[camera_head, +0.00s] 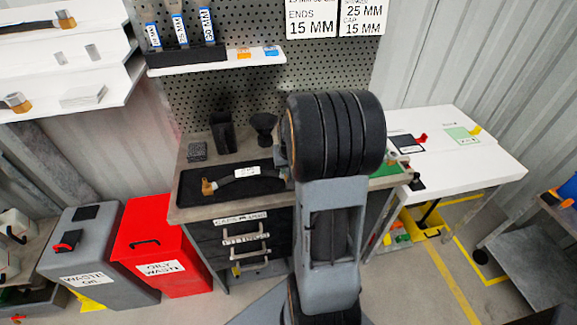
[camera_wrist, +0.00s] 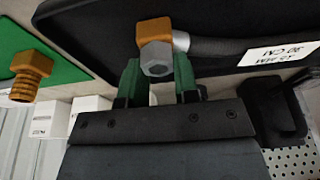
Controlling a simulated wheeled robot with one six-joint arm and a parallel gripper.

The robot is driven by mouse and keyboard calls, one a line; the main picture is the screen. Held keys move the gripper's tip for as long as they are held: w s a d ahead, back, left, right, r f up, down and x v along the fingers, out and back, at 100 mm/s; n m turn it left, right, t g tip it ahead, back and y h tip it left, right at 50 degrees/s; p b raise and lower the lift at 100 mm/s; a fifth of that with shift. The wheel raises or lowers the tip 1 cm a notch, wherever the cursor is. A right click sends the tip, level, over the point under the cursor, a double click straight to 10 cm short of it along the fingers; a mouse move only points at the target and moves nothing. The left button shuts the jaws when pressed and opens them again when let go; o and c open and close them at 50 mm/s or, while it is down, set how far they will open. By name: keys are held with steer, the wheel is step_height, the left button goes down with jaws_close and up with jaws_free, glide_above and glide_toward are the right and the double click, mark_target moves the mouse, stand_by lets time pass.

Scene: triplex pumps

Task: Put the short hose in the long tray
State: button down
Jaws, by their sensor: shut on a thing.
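The short hose is dark, with a white label and brass fittings. In the head view its labelled body (camera_head: 240,177) lies over a long black tray (camera_head: 195,172) on the bench. Its right end is hidden behind my arm. In the wrist view my gripper (camera_wrist: 158,85) has its green fingers shut on the hose (camera_wrist: 215,47), at the end with the brass and grey fitting. The black tray (camera_wrist: 90,25) is behind it there. I cannot tell whether the hose touches the tray floor. My gripper is hidden in the head view.
A green mat (camera_wrist: 50,48) with a brass fitting (camera_wrist: 33,75) lies beside the tray. Black holders (camera_head: 222,135) stand behind the tray under a pegboard shelf (camera_head: 215,62). A white table (camera_head: 465,150) is at right; a red waste bin (camera_head: 160,250) is at left.

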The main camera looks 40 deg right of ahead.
steer(key=c, duration=0.9)
jaws_free()
steer(key=shift+o, duration=0.2)
steer(key=shift+r, duration=0.1)
steer(key=v, duration=1.1)
steer(key=s+a+n, duration=0.2)
steer(key=s+a, duration=0.2)
steer(key=a, duration=0.5)
steer(key=s+a+n+y, duration=0.1)
steer(key=s+a+n, duration=0.2)
steer(key=a, duration=0.7)
steer(key=shift+s+a+f+t, duration=0.2)
steer(key=shift+s+a+t, duration=0.15)
steer(key=shift+s, duration=0.65)
steer(key=shift+d+r+p, duration=0.1)
steer(key=shift+r+p, duration=0.45)
steer(key=shift+p, duration=0.15)
